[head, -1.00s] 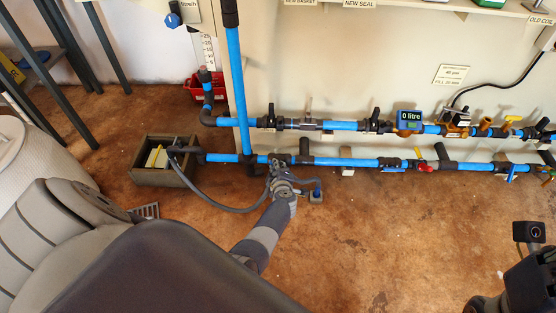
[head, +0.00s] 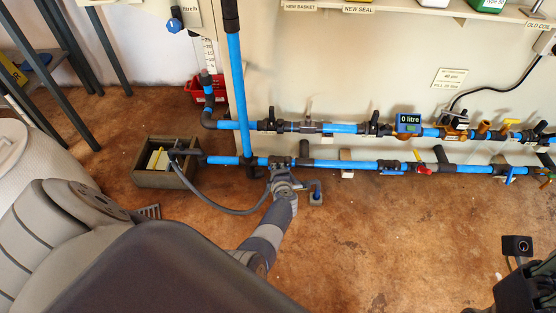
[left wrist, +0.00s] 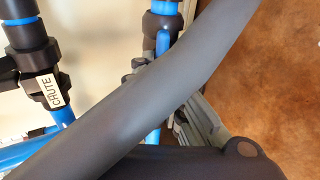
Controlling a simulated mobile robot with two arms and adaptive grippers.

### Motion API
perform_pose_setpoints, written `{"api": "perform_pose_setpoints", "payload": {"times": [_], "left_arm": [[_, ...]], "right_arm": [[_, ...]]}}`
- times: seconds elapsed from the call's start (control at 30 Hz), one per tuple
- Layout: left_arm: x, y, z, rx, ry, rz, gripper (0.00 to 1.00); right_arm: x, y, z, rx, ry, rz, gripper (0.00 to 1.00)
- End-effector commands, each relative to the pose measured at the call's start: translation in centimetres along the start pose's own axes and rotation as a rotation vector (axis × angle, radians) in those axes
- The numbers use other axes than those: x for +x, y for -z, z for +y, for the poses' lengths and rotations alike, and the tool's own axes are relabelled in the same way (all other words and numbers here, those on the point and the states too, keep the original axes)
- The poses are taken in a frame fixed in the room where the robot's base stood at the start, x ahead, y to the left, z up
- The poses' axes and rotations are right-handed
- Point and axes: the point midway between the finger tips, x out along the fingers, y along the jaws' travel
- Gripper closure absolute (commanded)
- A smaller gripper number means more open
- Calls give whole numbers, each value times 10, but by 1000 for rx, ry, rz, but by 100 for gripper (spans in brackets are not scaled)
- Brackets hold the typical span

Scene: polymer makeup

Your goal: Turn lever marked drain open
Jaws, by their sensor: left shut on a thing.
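My left gripper (head: 278,166) is at the lower blue pipe (head: 345,164), just right of the upright blue pipe (head: 239,95). It is shut on what looks like the valve lever there, mostly hidden by my fingers. In the left wrist view, grey finger parts (left wrist: 190,122) show behind a thick grey hose (left wrist: 130,95), which hides most of the grip. A blue part (left wrist: 163,43) shows beside the fingers, below a dark fitting. I cannot read a drain label. A valve nearby carries a tag (left wrist: 48,91) that seems to read "CHUTE".
A grey hose (head: 222,208) loops from the wooden box (head: 165,180) towards my left gripper.

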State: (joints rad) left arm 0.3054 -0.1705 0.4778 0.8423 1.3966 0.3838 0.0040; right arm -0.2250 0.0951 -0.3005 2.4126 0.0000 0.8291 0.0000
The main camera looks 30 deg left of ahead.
Motion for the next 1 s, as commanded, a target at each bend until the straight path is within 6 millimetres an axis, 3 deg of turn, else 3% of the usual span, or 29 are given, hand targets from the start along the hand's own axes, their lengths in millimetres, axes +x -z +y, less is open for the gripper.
{"api": "perform_pose_setpoints", "payload": {"times": [0.2,0.23,0.3,0.8,1.0], "left_arm": [[0,0,-2,-5,4,0,100],[0,0,-2,-5,4,0,83],[0,0,-2,-4,3,0,70],[0,0,0,4,0,0,70],[1,0,-1,102,-14,0,70]], "right_arm": [[-1,-1,0,0,-3,-4,69],[0,-1,0,0,-4,-3,69],[0,-1,1,-1,-6,-3,69],[1,-1,1,-3,-7,3,69],[-3,-1,1,-2,-6,3,69]]}}
